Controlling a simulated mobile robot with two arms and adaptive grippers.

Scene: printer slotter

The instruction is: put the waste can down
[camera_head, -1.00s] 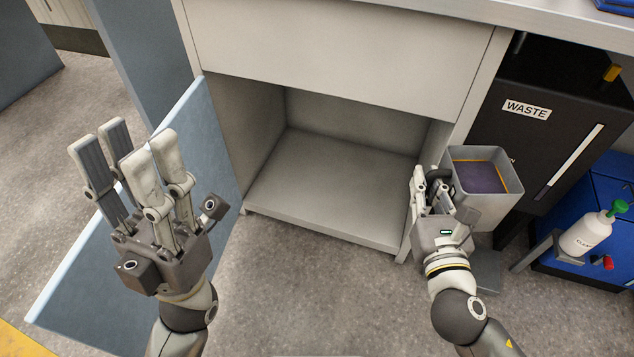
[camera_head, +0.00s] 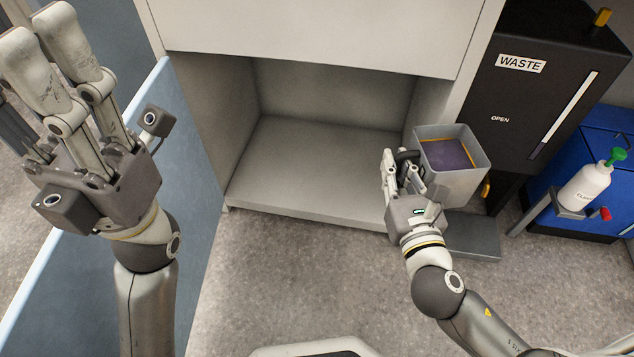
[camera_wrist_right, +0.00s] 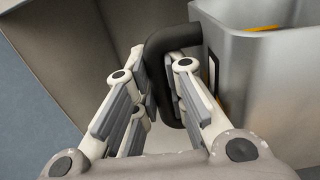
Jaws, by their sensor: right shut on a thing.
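The waste can (camera_head: 462,186) is a grey, open-topped square bin with dark purple contents and an orange line inside its rim. In the head view it is at the right, in front of the black WASTE cabinet. My right gripper (camera_head: 404,166) is shut on the can's black handle (camera_wrist_right: 158,72), at the can's left side. The can looks upright; whether its bottom touches anything is hidden. The can's wall also shows in the right wrist view (camera_wrist_right: 258,85). My left gripper (camera_head: 70,75) is raised at the upper left, fingers spread and empty.
An open, empty cabinet compartment (camera_head: 310,165) is in the middle. Its blue-grey door (camera_head: 190,150) stands open at the left. The black WASTE cabinet (camera_head: 535,75) is at the right, with a grey plate (camera_head: 474,240) low before it. The floor in front is clear.

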